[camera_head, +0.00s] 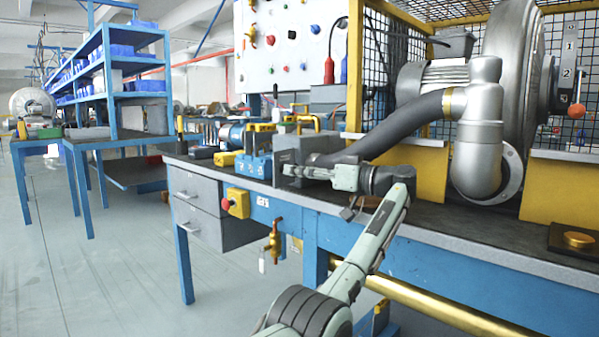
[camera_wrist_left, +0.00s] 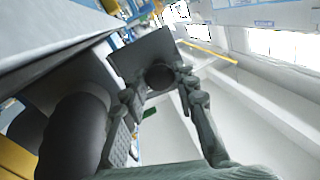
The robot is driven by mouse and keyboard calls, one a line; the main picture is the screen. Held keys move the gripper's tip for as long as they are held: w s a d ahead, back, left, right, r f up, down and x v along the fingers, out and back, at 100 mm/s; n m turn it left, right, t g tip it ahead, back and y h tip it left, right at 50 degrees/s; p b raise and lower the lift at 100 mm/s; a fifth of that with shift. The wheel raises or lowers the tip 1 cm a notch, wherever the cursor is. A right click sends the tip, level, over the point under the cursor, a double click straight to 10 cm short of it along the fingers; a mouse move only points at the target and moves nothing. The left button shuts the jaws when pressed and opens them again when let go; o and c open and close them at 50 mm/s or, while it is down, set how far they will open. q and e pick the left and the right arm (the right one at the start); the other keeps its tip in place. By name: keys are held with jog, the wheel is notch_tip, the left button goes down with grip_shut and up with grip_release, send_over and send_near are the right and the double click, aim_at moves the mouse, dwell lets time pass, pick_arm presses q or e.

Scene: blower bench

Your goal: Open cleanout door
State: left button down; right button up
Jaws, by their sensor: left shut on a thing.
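A grey box (camera_head: 310,146) stands on the bench, with a thick dark hose running into its right side. My left gripper (camera_head: 290,171) is in front of the box at the bench's front edge, its fingers pointing left. In the left wrist view, a dark flat plate (camera_wrist_left: 140,55), which looks like the cleanout door, stands beyond the fingers at an angle to the box. A round dark knob (camera_wrist_left: 160,77) on it sits between the fingers of my left gripper (camera_wrist_left: 156,86), which is shut on it. The door's hinge is hidden. My right gripper is not in view.
The dark hose (camera_head: 395,123) rises to a silver blower pipe (camera_head: 478,140) at the right. Blue and yellow items (camera_head: 255,165) crowd the bench left of the box. A yellow switch box (camera_head: 237,203) and a brass valve (camera_head: 273,240) are on the bench front. The floor at left is clear.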

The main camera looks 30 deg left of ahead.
pick_arm(q)
jog(key=c, duration=1.2)
grip_release()
jog(key=shift+o, duration=0.2)
notch_tip(320, 180, up, 10)
